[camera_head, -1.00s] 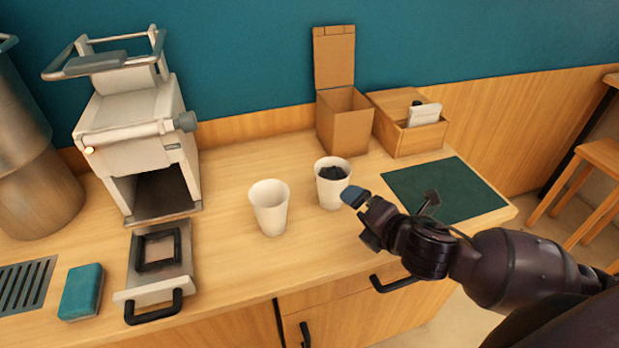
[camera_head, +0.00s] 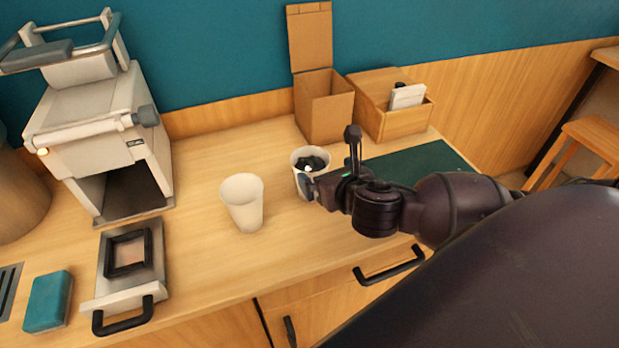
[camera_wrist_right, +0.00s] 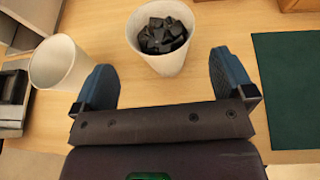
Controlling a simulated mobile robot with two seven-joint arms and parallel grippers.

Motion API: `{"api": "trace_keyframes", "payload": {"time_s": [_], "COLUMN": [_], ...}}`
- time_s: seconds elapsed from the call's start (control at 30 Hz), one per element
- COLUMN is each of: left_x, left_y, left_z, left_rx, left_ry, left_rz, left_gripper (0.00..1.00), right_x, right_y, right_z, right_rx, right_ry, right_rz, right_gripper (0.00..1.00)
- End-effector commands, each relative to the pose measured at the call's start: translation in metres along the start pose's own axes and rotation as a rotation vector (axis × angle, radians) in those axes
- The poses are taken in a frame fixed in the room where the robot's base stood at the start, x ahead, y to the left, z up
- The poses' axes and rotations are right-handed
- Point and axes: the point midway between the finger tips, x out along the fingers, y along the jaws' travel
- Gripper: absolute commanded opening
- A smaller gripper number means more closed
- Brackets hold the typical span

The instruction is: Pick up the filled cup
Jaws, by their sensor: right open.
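The filled cup (camera_head: 299,184) is white and holds dark pieces. It stands upright on the counter, partly hidden by my right gripper (camera_head: 308,187) in the head view. In the right wrist view the filled cup (camera_wrist_right: 163,62) stands just beyond and between the two blue fingertips of my right gripper (camera_wrist_right: 172,75). The fingers are spread wide, and no grip on the cup shows. An empty white cup (camera_head: 243,205) stands to the left; it also shows in the right wrist view (camera_wrist_right: 58,65). My left gripper is not in view.
A dark green mat (camera_head: 420,161) lies right of the filled cup. An open cardboard box (camera_head: 325,108) and a wooden box (camera_head: 400,122) stand behind. A white machine (camera_head: 97,140), a metal tray (camera_head: 128,268) and a teal block (camera_head: 48,301) are at left.

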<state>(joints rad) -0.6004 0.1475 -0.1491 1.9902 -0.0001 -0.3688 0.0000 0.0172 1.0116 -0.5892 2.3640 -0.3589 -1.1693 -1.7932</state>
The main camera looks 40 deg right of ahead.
Motion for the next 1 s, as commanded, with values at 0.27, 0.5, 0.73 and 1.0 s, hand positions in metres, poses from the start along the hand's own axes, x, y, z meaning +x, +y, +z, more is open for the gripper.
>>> {"api": "trace_keyframes", "payload": {"time_s": [0.27,0.5,0.73,1.0], "left_x": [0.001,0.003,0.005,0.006], "left_y": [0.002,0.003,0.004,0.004], "left_z": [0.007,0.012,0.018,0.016], "left_rx": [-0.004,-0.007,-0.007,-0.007], "left_ry": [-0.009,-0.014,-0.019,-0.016], "left_rz": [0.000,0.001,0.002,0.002], "left_gripper": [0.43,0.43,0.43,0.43], "right_x": [0.030,0.051,0.079,0.083], "right_y": [0.000,0.000,0.000,0.000], "right_z": [-0.001,-0.004,-0.006,-0.005], "right_rx": [0.002,0.004,0.002,0.003], "right_ry": [0.000,0.000,-0.001,-0.001], "right_rz": [0.001,-0.001,0.000,0.000], "right_gripper": [1.00,1.00,1.00,1.00]}}
